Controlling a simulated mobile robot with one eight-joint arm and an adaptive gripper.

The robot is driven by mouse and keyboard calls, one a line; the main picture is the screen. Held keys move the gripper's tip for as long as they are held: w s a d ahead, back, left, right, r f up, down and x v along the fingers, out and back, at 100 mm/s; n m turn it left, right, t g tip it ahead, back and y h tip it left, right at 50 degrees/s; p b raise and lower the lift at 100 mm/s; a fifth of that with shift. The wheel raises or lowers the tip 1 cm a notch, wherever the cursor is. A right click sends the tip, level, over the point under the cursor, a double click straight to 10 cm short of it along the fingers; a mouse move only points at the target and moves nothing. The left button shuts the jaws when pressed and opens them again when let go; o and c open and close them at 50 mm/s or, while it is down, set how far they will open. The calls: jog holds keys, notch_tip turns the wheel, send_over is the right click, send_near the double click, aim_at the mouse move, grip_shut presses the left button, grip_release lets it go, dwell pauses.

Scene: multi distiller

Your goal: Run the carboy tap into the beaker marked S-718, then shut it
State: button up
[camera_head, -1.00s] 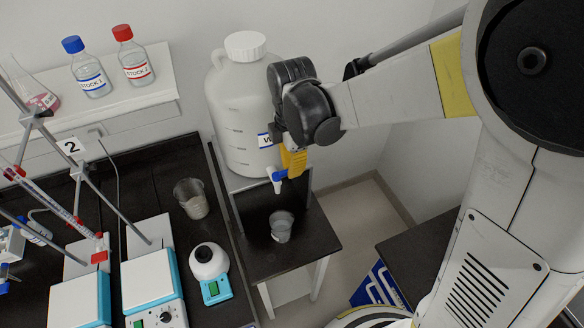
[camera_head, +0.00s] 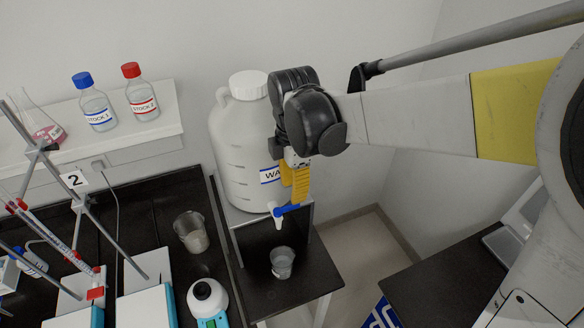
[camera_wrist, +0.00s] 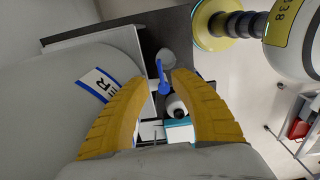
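The white carboy (camera_head: 240,150) stands on a raised stand, its label partly hidden by my arm. Its tap (camera_head: 284,211) has a blue handle and a pale spout pointing down. A clear beaker (camera_head: 282,262) stands below the spout on the low dark table; I cannot read a mark on it. My gripper (camera_head: 299,200) points down at the tap handle. In the wrist view the yellow fingers of my gripper (camera_wrist: 160,80) are apart, with the blue handle (camera_wrist: 163,80) between their tips and gaps showing beside it. I see no clear stream from the spout.
Another beaker (camera_head: 190,232) with cloudy contents stands on the dark bench to the left. Near it are a white-topped device (camera_head: 207,296) and stirrer plates with clamp stands. Stock bottles (camera_head: 97,103) sit on the wall shelf. Another dark table (camera_head: 440,265) is at the right.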

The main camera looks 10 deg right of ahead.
notch_tip(320, 180, up, 6)
jog(key=shift+r, duration=0.15)
dwell(0.3)
jog(key=s+d+f+m+t+b, duration=0.3)
jog(key=s+d+f+m+b, duration=0.2)
jog(key=f+m+b, duration=0.4)
jog(key=s+d+f+m+t+b, duration=0.4)
jog(key=s+d+f+m+b, duration=0.2)
jog(key=m, duration=0.6)
notch_tip(320, 180, down, 4)
jog(key=d+b, duration=0.2)
jog(key=b, duration=0.1)
jog(key=shift+d+r, duration=0.2)
jog(key=shift+d, duration=0.1)
